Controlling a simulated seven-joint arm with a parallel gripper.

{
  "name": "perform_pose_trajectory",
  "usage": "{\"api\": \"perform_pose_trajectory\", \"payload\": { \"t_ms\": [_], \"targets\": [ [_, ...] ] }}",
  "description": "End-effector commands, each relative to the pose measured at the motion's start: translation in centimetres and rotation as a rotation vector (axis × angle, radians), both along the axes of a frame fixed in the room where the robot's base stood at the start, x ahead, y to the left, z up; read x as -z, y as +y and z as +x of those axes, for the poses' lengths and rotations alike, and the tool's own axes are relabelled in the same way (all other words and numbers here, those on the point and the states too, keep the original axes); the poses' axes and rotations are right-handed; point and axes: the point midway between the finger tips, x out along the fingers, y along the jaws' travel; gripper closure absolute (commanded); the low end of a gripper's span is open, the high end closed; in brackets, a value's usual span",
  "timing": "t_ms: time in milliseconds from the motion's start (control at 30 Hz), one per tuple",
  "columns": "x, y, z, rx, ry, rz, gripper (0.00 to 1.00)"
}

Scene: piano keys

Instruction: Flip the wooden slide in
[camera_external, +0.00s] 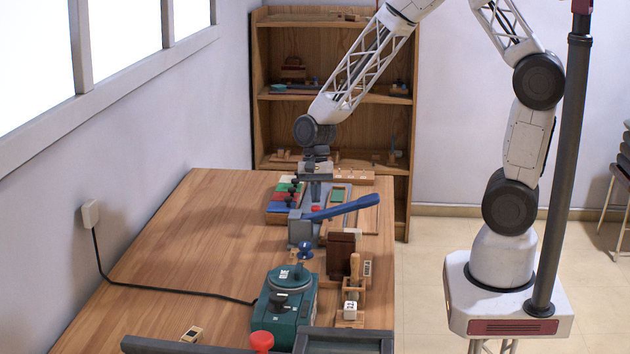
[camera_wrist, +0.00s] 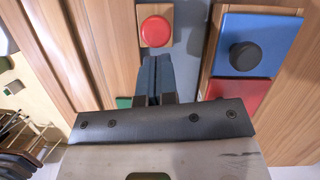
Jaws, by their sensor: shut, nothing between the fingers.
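My gripper (camera_external: 316,192) is over the far part of the wooden bench, pointing down with nothing held. In the wrist view its two dark fingers (camera_wrist: 153,76) are pressed together, above a grey surface. A long wooden piece with parallel grooves (camera_external: 367,210) lies along the bench's right edge; it fills the left of the wrist view (camera_wrist: 75,50). It may be the wooden slide, but I cannot tell for sure. My gripper is beside it and apart from it.
A red button (camera_wrist: 155,30) on a wooden block is just ahead of the fingers. A blue panel with a black knob (camera_wrist: 245,56) is to the right. A blue lever (camera_external: 342,208) and a teal box (camera_external: 285,306) stand nearer.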

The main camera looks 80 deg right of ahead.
Motion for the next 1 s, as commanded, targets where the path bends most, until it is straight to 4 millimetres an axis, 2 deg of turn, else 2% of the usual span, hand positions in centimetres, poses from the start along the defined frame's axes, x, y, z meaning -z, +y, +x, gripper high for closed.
{"api": "perform_pose_trajectory", "payload": {
  "t_ms": [533, 800, 1000],
  "targets": [
    [0.1, 0.5, -0.1, 0.0, 0.0, 0.0, 1.0],
    [0.2, 2.4, -0.1, 0.0, 0.0, 0.001, 1.0],
    [0.3, 2.9, -0.2, 0.001, 0.001, 0.001, 1.0]
  ]
}}
